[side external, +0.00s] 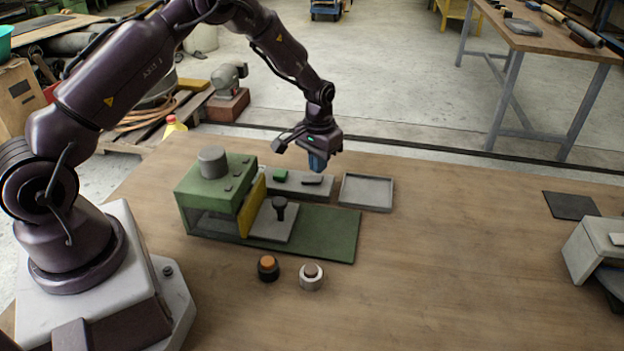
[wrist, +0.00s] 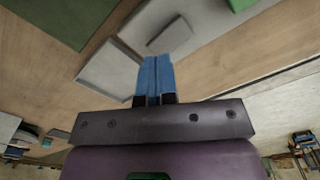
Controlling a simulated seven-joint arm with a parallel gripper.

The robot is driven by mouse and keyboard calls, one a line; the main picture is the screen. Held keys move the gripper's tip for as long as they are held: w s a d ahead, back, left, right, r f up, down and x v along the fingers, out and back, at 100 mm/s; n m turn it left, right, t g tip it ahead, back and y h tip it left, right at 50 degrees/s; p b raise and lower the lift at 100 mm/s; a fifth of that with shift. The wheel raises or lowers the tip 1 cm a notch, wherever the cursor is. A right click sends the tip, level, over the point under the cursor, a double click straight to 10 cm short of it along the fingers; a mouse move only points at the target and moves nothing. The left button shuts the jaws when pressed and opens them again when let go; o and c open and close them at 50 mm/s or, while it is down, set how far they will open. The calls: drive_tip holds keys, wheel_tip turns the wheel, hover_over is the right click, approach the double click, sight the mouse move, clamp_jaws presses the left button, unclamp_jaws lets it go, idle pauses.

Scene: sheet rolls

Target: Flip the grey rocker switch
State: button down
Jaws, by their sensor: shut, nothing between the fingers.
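A long grey block (side external: 300,189) lies behind the green machine, with a green piece (side external: 280,175) and a dark grey piece (side external: 313,181) on its top. The dark grey piece looks like the rocker; which way it is tilted is too small to tell. My gripper (side external: 318,168) has blue fingers pointing down, just above the right end of the block, close to the dark piece. The fingers are shut and empty. In the wrist view the shut blue fingers (wrist: 155,62) cover part of what lies under them. Whether the tips touch the block cannot be told.
A green machine (side external: 217,190) with a yellow plate (side external: 251,203) and an upright black handle (side external: 279,208) stands in front of the block. A shallow grey tray (side external: 367,207) lies to the right. Two round knobs (side external: 268,268) (side external: 312,277) sit in front.

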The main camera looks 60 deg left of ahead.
sight(317, 179)
drive_tip(key=shift+f, duration=1.35)
idle(0.6)
drive_tip(key=shift+r, duration=3.55)
drive_tip(key=shift+s+f, duration=0.1)
drive_tip(key=shift+s, duration=0.1)
drive_tip(key=s+d+r+m+t, duration=0.1)
drive_tip(key=s+d+r, duration=0.4)
drive_tip(key=s+r, duration=0.7)
drive_tip(key=s+d+r+m+t, duration=0.2)
drive_tip(key=s+d+r+t, duration=0.2)
drive_tip(key=s+r, duration=0.9)
drive_tip(key=shift+s+d+t, duration=0.3)
drive_tip(key=shift+s+d, duration=0.5)
drive_tip(key=shift+d, duration=0.25)
